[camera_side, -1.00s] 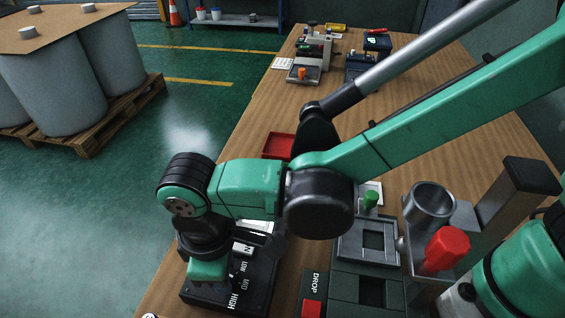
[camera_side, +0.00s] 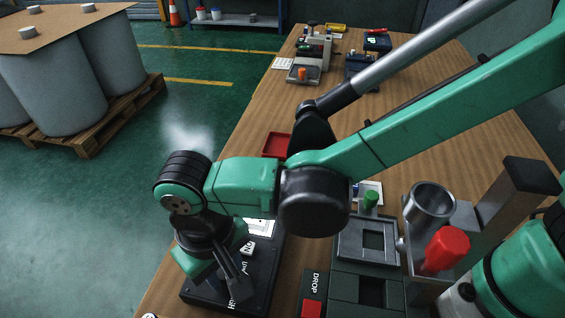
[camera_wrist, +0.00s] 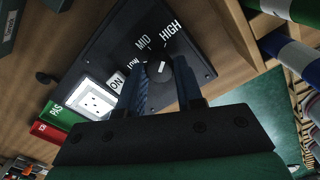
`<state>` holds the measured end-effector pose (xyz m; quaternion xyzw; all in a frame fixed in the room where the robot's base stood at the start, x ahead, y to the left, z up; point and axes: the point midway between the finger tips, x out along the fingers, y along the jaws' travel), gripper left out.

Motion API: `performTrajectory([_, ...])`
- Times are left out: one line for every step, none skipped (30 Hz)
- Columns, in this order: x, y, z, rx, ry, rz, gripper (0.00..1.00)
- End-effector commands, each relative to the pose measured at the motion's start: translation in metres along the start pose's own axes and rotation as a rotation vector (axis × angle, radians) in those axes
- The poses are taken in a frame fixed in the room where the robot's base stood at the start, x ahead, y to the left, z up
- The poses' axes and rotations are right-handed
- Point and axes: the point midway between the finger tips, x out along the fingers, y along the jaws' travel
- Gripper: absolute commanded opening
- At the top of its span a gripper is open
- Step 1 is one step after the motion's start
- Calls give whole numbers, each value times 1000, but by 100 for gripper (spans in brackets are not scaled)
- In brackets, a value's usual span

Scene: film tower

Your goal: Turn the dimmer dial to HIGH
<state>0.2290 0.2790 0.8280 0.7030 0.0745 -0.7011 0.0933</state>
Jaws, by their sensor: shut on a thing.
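The dimmer dial (camera_wrist: 158,66) is a round black knob with a short white pointer mark, on a black panel with LOW, MID and HIGH labels. In the wrist view, my gripper (camera_wrist: 160,78) has one finger on each side of the knob and is shut on it. The pointer's exact setting is hard to read, but it seems to point up towards the MID to HIGH side. In the side view, my gripper (camera_side: 236,288) points down at the black panel (camera_side: 262,268), and the dial is hidden behind the fingers and wrist.
In the side view, a grey fixture with a green knob (camera_side: 371,198) and a red DROP button (camera_side: 312,308) stand to the right.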

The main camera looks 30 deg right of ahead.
Motion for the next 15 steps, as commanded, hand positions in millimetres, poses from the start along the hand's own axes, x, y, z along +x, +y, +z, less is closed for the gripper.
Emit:
performTrajectory([0, 0, 0, 13, -1, -1, 0])
performTrajectory([0, 0, 0, 19, -1, -1, 0])
performTrajectory([0, 0, 0, 26, -1, -1, 0])
performTrajectory([0, 0, 0, 31, -1, -1, 0])
performTrajectory([0, 0, 0, 35, -1, -1, 0])
performTrajectory([0, 0, 0, 39, -1, -1, 0])
performTrajectory([0, 0, 0, 42, -1, -1, 0])
performTrajectory([0, 0, 0, 44, -1, -1, 0])
performTrajectory([0, 0, 0, 45, -1, -1, 0])
performTrajectory([0, 0, 0, 46, -1, -1, 0])
performTrajectory([0, 0, 0, 46, -1, -1, 0])
performTrajectory([0, 0, 0, 46, -1, -1, 0])
performTrajectory([0, 0, 0, 46, -1, -1, 0])
performTrajectory([0, 0, 0, 46, -1, -1, 0])
performTrajectory([0, 0, 0, 45, -1, -1, 0])
